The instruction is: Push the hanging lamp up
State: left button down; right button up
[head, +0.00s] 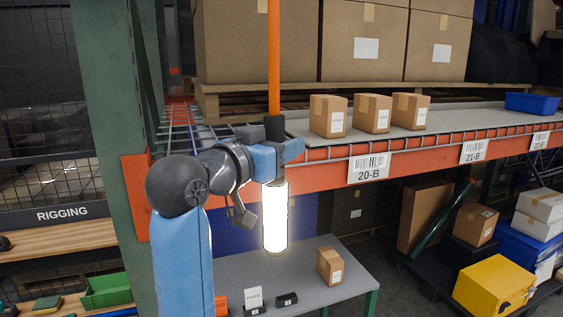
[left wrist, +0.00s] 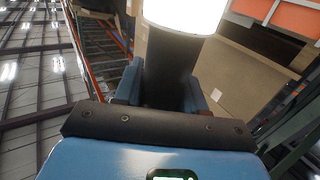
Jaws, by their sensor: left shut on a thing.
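The hanging lamp (head: 275,218) is a glowing white cylinder with a black upper part, below an orange pole or cord (head: 274,55). It hangs upright in front of the shelf edge, over the grey table. My left gripper (head: 276,156) is shut on the lamp's black upper part, just above the glowing tube. In the left wrist view the blue fingers (left wrist: 166,92) sit on both sides of the black part, and the bright lamp (left wrist: 182,14) fills the top middle. My right gripper is not in view.
An orange shelf beam (head: 330,168) runs close behind the lamp, with small cartons (head: 372,114) on the shelf above. A green post (head: 112,110) stands to the left. The grey table (head: 225,280) below holds a small carton (head: 330,266) and small black items.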

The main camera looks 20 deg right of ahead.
pick_arm(q)
notch_tip(320, 180, up, 15)
jog(key=p, duration=0.6)
jog(key=shift+a+r, duration=0.1)
jog(key=shift+r, duration=0.05)
jog(key=c, duration=0.9)
grip_release()
jog(key=shift+o, duration=0.8)
jog(key=shift+f, duration=0.2)
